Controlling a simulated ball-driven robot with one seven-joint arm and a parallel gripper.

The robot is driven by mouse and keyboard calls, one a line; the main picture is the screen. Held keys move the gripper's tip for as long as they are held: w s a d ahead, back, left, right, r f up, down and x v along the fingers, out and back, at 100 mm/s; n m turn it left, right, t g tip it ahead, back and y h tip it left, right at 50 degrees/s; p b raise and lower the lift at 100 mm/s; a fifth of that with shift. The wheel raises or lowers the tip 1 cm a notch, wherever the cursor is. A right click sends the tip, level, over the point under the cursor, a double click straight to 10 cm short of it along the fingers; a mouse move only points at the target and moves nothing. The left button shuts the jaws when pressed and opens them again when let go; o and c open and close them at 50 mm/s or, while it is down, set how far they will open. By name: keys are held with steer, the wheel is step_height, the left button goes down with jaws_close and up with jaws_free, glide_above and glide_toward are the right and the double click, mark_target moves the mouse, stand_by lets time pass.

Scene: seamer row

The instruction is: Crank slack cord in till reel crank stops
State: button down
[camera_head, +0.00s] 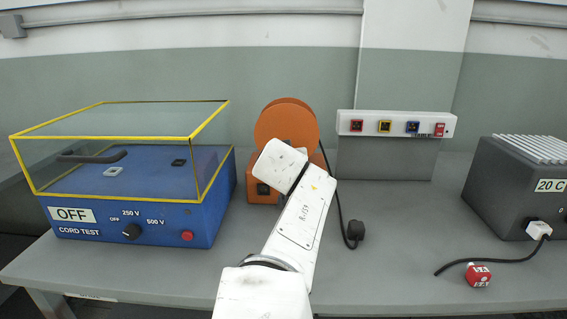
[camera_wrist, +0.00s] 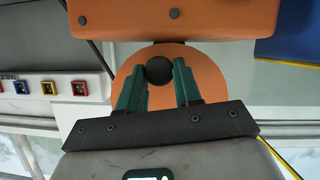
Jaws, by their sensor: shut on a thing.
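The cord reel, an orange disc (camera_head: 285,120) on an orange base (camera_head: 261,188), stands at the back middle of the bench; my arm hides part of it. In the wrist view the reel disc (camera_wrist: 195,60) shows upside down with its round black crank knob (camera_wrist: 159,70). My gripper (camera_wrist: 160,68) has its green fingers closed on either side of this knob. The gripper itself is hidden in the head view. The black cord (camera_head: 337,195) runs from the reel down to a black plug (camera_head: 356,231) lying on the bench.
A blue cord tester (camera_head: 130,225) with a yellow-edged clear cover and an OFF label stands at the left. A white socket strip (camera_head: 397,125) is at the back. A grey finned box (camera_head: 505,190) and red plug (camera_head: 478,275) are at the right. The bench front middle is clear.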

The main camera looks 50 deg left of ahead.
steer(key=shift+s+a+r+m+g+y+b, duration=0.1)
steer(key=shift+s+a+r+m+g+y, duration=0.15)
steer(key=shift+s+a+m+g+y, duration=0.95)
steer(key=shift+s+d+r+m+g+y+b, duration=0.15)
steer(key=shift+r+m+y, duration=0.25)
steer(key=shift+m, duration=1.65)
steer(key=shift+s+a+r+m+g+y+b, duration=0.15)
steer(key=shift+s+a+m+g+y, duration=0.6)
steer(key=shift+m, duration=0.9)
steer(key=shift+w+d+r, duration=0.15)
steer(key=shift+w+d, duration=0.05)
steer(key=shift+d, duration=0.05)
